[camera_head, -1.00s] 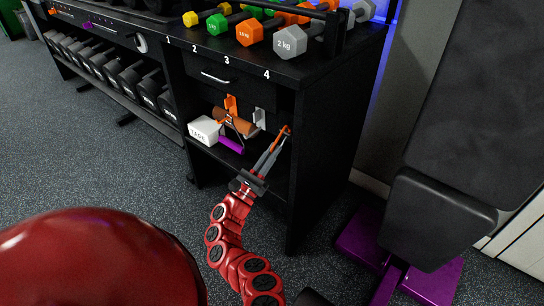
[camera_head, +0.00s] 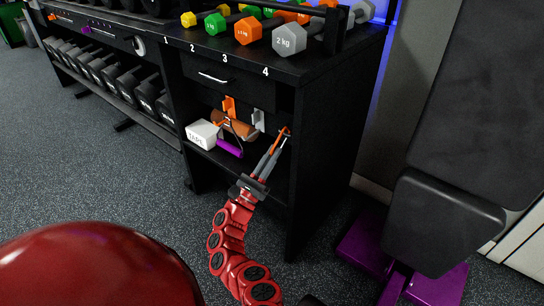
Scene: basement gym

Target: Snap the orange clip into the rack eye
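My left gripper (camera_head: 284,133) reaches up from the bottom middle, its long grey fingers pointing into the open bay under the drawer. The fingers lie close together; whether a gap is between them cannot be told. Thin orange parts show along and at their tips; I cannot tell whether these are a clip or the gripper. An orange hook-like piece (camera_head: 229,106) and a grey one (camera_head: 258,120) are at the back of the bay. A purple handle (camera_head: 229,148) with a dark loop lies left of the fingers. I cannot make out the rack eye. My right gripper is not in view.
A brown roller (camera_head: 240,128) and a white box (camera_head: 202,134) are in the bay. The black cabinet's side panel (camera_head: 320,150) stands right of the fingers. Coloured dumbbells (camera_head: 248,31) are on its top. A padded bench (camera_head: 440,220) is at the right.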

